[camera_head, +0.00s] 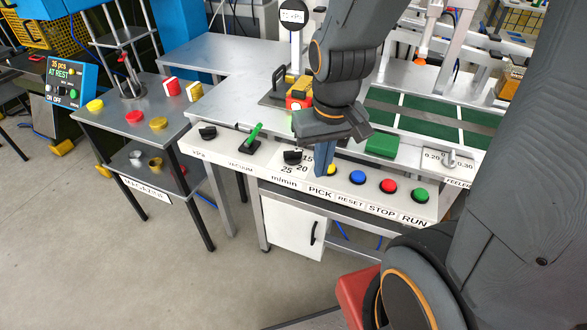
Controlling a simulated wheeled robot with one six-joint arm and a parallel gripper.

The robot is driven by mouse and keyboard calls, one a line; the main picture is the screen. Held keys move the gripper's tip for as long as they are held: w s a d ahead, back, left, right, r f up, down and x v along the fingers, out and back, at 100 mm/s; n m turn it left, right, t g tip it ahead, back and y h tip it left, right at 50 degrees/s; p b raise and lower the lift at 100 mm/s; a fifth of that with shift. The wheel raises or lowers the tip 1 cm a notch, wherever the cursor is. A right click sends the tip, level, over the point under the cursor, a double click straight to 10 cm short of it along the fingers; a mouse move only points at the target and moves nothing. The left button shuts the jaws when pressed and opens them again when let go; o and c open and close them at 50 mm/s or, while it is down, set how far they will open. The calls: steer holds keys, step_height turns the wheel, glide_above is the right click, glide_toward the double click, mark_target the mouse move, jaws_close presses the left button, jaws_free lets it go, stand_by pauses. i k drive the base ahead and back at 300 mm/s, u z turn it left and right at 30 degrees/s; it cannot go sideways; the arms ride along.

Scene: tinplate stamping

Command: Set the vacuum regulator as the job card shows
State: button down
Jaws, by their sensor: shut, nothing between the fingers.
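A black knob (207,132) sits at the left end of the white control panel (225,155), above a label that seems to read kPa; it looks like the vacuum regulator. Its scale and pointer are too small to read. A green lever (252,135) stands tilted to its right, above the word VACUUM. My gripper (323,168) is shut and empty, pointing down over the panel just right of the m/min knob.
The m/min knob (292,157) is close to my fingers. Blue (357,177), red (388,186) and green (420,195) buttons line the panel's right part. A side table (130,125) with coloured caps stands at left. The floor (180,270) in front is clear.

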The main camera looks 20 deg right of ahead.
mark_target(207, 133)
steer(key=z, duration=1.7)
steer(key=k, duration=0.75)
steer(key=u, duration=1.15)
steer(key=i, duration=1)
